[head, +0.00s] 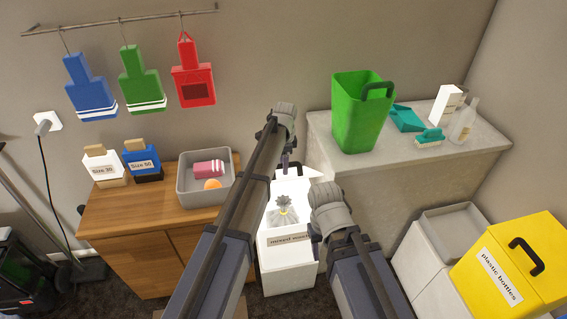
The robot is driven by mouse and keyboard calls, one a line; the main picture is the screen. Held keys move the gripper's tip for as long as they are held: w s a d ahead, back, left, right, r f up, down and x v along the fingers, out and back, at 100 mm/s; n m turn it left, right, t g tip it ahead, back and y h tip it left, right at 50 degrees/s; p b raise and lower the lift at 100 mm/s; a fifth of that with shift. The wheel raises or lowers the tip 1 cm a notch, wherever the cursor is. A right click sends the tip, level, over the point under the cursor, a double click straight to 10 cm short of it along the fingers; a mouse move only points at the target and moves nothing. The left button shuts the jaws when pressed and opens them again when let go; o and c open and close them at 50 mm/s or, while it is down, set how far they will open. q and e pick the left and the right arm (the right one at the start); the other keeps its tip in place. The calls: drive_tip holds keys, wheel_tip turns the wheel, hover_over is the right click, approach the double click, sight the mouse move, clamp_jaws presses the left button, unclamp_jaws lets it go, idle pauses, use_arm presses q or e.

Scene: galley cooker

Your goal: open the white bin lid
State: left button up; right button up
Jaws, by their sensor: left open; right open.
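The white bin (291,271) stands on the floor in the middle, with a label that seems to read "mixed waste". A grey tied bag (283,212) with a yellow tie shows at its top. A bright white surface behind the bag may be the raised lid; my arms cover much of it, so I cannot tell its angle. My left gripper (290,168) is open, above the back of the bin and partly hidden by its own arm. My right gripper (316,238) is open beside the bin's right front edge. I cannot tell whether either touches the bin.
A wooden cabinet (135,218) with a grey tray (186,188) is left of the bin. A stone-topped counter (322,134) with a green bucket (358,115) is behind right. A yellow bin (520,285) and a lower white box with a grey tray (455,228) stand at the right.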

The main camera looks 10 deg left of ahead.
use_arm(q)
drive_tip(key=r+p, duration=0.7)
drive_tip(key=shift+s+r, duration=0.25)
drive_tip(key=shift+r, duration=0.05)
